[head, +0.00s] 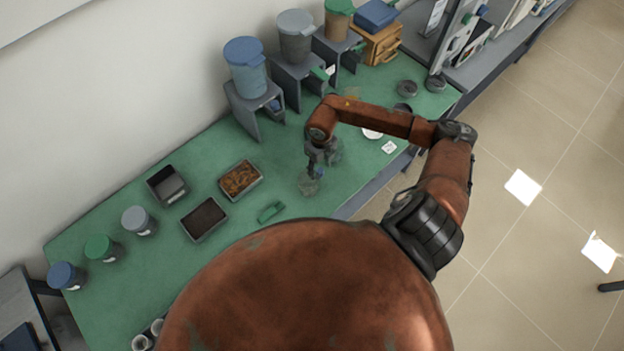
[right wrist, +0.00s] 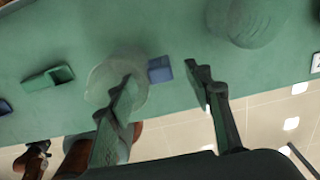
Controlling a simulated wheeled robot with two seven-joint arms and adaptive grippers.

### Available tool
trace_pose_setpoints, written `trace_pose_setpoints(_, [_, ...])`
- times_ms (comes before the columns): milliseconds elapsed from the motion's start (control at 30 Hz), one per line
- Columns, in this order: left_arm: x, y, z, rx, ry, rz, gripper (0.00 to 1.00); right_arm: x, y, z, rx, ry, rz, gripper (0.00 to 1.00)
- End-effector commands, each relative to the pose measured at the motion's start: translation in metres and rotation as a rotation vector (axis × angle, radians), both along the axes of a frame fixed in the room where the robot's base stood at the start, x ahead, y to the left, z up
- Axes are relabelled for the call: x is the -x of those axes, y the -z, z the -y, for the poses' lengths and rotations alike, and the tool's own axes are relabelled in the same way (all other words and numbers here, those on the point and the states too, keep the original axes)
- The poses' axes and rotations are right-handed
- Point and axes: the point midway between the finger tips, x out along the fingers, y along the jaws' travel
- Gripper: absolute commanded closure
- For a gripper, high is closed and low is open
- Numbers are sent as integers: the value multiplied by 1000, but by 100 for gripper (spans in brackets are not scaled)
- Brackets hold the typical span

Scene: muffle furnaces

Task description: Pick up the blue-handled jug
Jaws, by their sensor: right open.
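The clear jug (head: 308,186) stands on the green bench below my right gripper (head: 318,162), partly covered by it in the head view. In the right wrist view, the clear round jug (right wrist: 104,76) has its blue handle (right wrist: 160,69) on its right side. The right gripper (right wrist: 163,80) is open and empty. Its left finger overlaps the jug body in this view, and the handle shows between the two fingertips. Whether a finger touches the jug, I cannot tell. My left gripper is not in view.
Another clear round vessel (right wrist: 250,22) stands close by. A green scoop-like piece (head: 271,212) lies on the bench left of the jug. Trays (head: 204,219), lidded jars (head: 100,248) and dispensers on stands (head: 247,70) occupy the left and back. The bench edge is near.

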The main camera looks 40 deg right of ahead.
Motion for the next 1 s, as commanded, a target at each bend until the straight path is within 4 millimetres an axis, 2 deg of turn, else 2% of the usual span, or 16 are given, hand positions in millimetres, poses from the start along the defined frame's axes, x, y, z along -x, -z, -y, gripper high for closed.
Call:
trace_pose_setpoints(200, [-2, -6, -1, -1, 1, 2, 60, -1, 23, -2, -1, -2, 0, 53])
trace_pose_setpoints(467, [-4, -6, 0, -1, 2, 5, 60, -1, 26, -2, -1, -4, 1, 54])
trace_pose_setpoints(1000, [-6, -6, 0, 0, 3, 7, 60, -2, 25, -3, -1, -5, 1, 91])
